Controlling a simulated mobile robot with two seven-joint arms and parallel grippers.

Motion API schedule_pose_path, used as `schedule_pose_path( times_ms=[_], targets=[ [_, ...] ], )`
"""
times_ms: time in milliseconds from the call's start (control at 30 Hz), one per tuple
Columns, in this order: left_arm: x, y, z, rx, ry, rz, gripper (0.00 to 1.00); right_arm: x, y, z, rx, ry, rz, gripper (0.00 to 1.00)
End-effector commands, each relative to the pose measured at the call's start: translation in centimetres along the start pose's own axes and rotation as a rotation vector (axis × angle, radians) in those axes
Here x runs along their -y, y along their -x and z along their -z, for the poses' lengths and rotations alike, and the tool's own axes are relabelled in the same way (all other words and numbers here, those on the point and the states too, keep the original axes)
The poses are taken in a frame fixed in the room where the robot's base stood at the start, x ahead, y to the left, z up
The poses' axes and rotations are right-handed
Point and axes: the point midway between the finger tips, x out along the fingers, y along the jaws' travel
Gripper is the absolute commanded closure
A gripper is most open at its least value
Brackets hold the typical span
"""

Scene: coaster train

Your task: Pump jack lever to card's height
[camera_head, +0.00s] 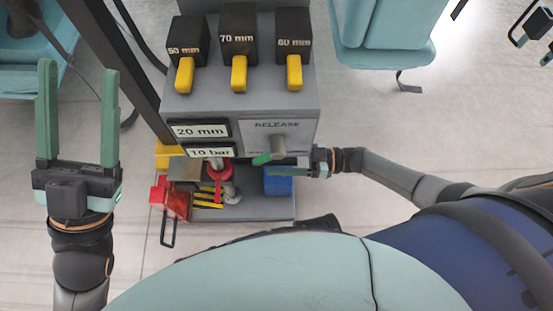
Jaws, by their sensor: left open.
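A card reading "20 mm" (200,131) is on the front of a grey cabinet (180,104), with a "10 bar" card (210,152) below it. Under them, in a low bay, stand a red and grey mechanism (226,187) and a red part with a dark loop handle (176,197); I cannot tell which is the jack lever. My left gripper (78,68) is open and empty, left of the cabinet, fingers pointing away. My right gripper (275,165) is at the cabinet's lower right, below the release knob (279,145). Its fingers are partly hidden, and its grip is unclear.
Black blocks marked 50 mm (187,50), 70 mm (238,44) and 60 mm (293,44), with yellow handles, stand on top. A blue cylinder (278,186) and yellow-black stripes (207,197) are in the bay. Teal seats (384,50) stand behind.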

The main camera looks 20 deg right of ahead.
Motion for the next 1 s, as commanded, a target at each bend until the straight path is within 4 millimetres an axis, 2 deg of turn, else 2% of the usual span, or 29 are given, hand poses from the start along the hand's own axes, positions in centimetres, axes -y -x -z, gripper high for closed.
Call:
schedule_pose_path(
  times_ms=[367, 867, 1000],
  targets=[
    [0.06, -0.02, -0.03, 0.000, 0.001, 0.006, 0.41, 0.03, -0.57, 0.03, -0.001, 0.000, 0.001, 0.41],
    [0.07, -0.02, -0.03, 0.000, 0.002, 0.006, 0.41, 0.17, -0.53, -0.07, 0.000, -0.002, 0.003, 0.98],
    [0.07, -0.02, -0.03, 0.000, 0.002, 0.006, 0.41, 0.21, -0.53, -0.08, 0.000, -0.002, 0.004, 1.00]
  ],
)
